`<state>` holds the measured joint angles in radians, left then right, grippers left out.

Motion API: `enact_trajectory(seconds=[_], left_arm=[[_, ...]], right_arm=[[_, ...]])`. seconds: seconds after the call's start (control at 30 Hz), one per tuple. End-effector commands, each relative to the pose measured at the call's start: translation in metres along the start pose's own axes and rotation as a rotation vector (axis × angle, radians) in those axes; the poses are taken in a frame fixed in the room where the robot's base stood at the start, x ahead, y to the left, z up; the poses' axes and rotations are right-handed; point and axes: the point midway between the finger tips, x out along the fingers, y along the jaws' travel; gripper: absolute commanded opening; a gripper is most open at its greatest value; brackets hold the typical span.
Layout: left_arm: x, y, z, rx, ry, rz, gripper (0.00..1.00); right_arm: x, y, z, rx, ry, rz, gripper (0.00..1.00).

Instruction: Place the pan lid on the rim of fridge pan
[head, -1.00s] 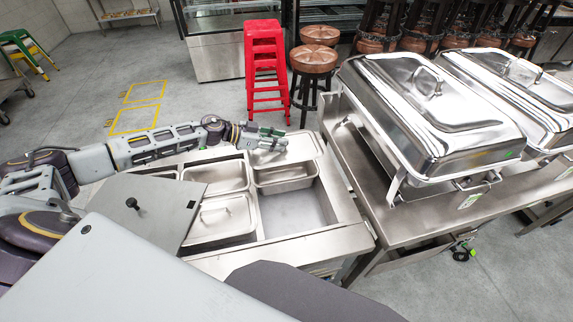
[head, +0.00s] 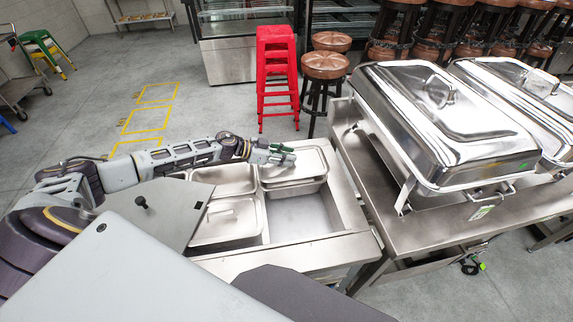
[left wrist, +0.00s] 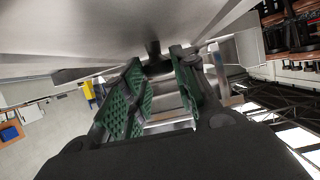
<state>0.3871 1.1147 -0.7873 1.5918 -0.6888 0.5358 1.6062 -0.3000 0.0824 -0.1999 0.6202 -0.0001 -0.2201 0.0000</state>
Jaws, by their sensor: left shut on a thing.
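The pan lid (head: 306,156) is a flat silver sheet in the head view, above the steel fridge pan (head: 296,189) at the back right of the counter well. It covers most of the pan's opening; I cannot tell whether it touches the rim. My left gripper (head: 282,155), with green finger pads, is shut on the lid near its top middle. In the left wrist view the lid's grey surface (left wrist: 90,30) fills the top, with a dark handle (left wrist: 153,50) near the fingertips (left wrist: 158,68). My right gripper is not in view.
Beside it in the well are an open pan (head: 222,180) and a pan with a handled lid (head: 228,222). The front right bay (head: 303,215) is empty. A grey cover with a black knob (head: 160,212) lies at left. Chafing dishes (head: 445,120) stand on the right table.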

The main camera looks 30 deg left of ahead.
Motion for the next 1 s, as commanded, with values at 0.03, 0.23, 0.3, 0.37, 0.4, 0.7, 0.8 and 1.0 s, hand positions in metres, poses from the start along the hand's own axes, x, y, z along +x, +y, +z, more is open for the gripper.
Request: enact_trajectory(seconds=[0.03, 0.23, 0.3, 0.37, 0.4, 0.7, 0.8, 1.0], left_arm=[[0.001, -0.001, 0.001, 0.001, 0.002, -0.001, 0.00], [0.001, -0.001, 0.003, 0.002, 0.001, -0.001, 0.00], [0.001, -0.001, 0.003, 0.002, 0.001, -0.001, 0.00], [0.001, -0.001, 0.003, 0.002, 0.001, -0.001, 0.00], [0.002, -0.001, 0.004, 0.002, 0.001, 0.000, 0.00], [0.011, 0.000, 0.025, -0.001, 0.001, 0.000, 0.00], [0.014, 0.000, 0.033, -0.001, 0.001, -0.001, 0.00], [0.016, 0.000, 0.038, 0.001, 0.001, 0.000, 0.00]], right_arm=[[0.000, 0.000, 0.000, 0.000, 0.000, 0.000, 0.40], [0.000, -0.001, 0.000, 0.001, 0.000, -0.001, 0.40], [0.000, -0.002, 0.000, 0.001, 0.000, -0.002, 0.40], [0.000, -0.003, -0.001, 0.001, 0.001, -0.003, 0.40], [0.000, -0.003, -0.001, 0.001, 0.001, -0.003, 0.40], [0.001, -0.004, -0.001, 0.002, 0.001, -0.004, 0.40], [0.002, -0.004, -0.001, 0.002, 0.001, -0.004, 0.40], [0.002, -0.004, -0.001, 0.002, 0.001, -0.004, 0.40]])
